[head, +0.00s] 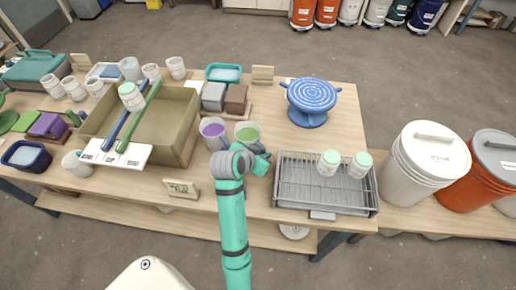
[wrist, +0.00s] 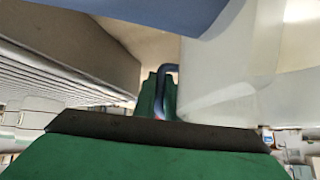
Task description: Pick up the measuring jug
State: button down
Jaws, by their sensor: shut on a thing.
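Two translucent jugs or cups stand close together on the table in the head view, one with purple contents (head: 213,131) and one with green contents (head: 248,132). My gripper (head: 261,163) is at the near side of the one with green contents, partly hidden by my wrist. In the wrist view a whitish translucent measuring jug (wrist: 214,82) fills the right side, with a dark blue handle (wrist: 168,70). My green gripper (wrist: 160,110) is shut on that handle. I cannot tell whether the jug's base touches the table.
A wire rack tray (head: 290,190) with two white, green-lidded jars is to the right. A large olive bin (head: 187,140) stands to the left. A blue banding wheel (head: 308,118) is behind at right. Bare table (head: 280,145) shows between the jugs and wheel.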

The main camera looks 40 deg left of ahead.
jog(key=shift+r, duration=0.25)
jog(key=shift+r, duration=4.7)
jog(key=shift+r, duration=0.1)
